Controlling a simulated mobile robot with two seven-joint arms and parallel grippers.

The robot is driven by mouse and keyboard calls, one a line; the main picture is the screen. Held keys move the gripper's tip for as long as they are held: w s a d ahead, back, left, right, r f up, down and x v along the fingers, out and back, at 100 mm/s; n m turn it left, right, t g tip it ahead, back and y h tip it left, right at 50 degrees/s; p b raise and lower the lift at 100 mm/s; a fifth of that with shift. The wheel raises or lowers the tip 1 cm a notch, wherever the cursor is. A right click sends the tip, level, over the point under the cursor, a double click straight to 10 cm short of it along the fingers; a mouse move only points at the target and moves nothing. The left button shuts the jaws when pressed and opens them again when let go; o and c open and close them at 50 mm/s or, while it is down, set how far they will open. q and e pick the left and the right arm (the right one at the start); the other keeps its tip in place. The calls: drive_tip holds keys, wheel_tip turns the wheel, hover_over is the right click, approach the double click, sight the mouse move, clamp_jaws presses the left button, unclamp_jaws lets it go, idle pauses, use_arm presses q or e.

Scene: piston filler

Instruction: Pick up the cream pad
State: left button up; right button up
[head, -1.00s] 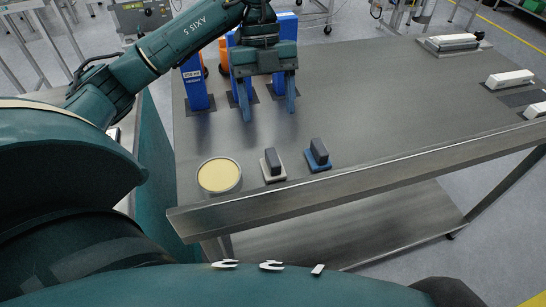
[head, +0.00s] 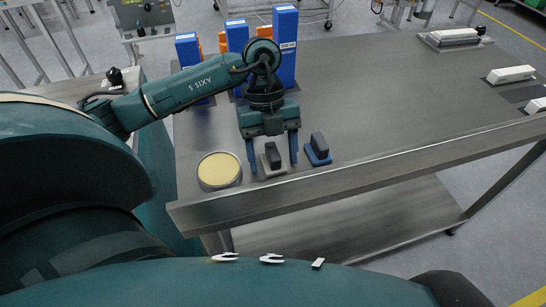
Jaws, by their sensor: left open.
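The cream pad (head: 271,171) lies on the metal table near its front edge, with a dark grey block-shaped handle standing up on it. My left gripper (head: 273,166) is open, pointing down, with one finger on each side of the pad in the picture. Whether the fingers touch the pad, and how high they are above the table, I cannot tell. The gripper body hides the table just behind the pad. My right gripper is not in view.
A blue pad (head: 319,153) with a dark handle sits close to the right finger. A round tin with yellow contents (head: 219,170) stands to the left. Blue boxes (head: 284,48) stand at the back left. The table's middle right (head: 400,100) is clear.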

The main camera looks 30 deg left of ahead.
use_arm(q)
drive_tip(key=shift+c, duration=0.5)
drive_tip(key=c, duration=1)
drive_tip(key=shift+o, duration=0.2)
